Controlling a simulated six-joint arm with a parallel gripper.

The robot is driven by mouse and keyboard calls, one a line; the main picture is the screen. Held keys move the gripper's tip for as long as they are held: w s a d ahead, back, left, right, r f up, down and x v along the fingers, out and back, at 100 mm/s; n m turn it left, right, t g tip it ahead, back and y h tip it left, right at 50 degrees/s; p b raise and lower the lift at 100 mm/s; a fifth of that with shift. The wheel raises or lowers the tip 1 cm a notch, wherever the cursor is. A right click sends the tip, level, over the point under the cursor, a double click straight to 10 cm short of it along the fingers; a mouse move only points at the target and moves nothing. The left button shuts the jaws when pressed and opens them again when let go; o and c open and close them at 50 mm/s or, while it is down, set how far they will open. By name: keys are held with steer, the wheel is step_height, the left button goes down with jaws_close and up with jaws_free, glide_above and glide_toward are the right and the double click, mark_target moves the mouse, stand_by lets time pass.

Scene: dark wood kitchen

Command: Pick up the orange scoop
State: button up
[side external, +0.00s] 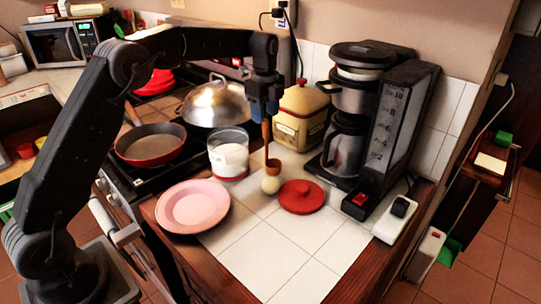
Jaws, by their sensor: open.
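The orange scoop (267,145) is upright, with its handle pointing up and its small bowl at the bottom, just above a pale egg-like ball (270,185). My gripper (265,112) points down at the top of the scoop's handle, and its jaws are open. The fingers overlap the handle's top in this view; I cannot tell whether they touch it. What supports the scoop's lower end is not clear.
A red lid (301,197), a pink plate (193,206) and a white-filled glass jar (229,157) surround the scoop. A yellow canister (301,116) and a coffee maker (372,115) stand behind. The front tiles (275,255) are clear.

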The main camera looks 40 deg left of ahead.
mark_target(267, 135)
steer(key=shift+w+d+f, duration=0.1)
steer(key=shift+d+f, duration=0.05)
steer(key=shift+f, duration=1.35)
steer(key=shift+d+f, duration=0.1)
steer(key=shift+f, duration=1.4)
steer(key=shift+c, duration=0.2)
jaws_close()
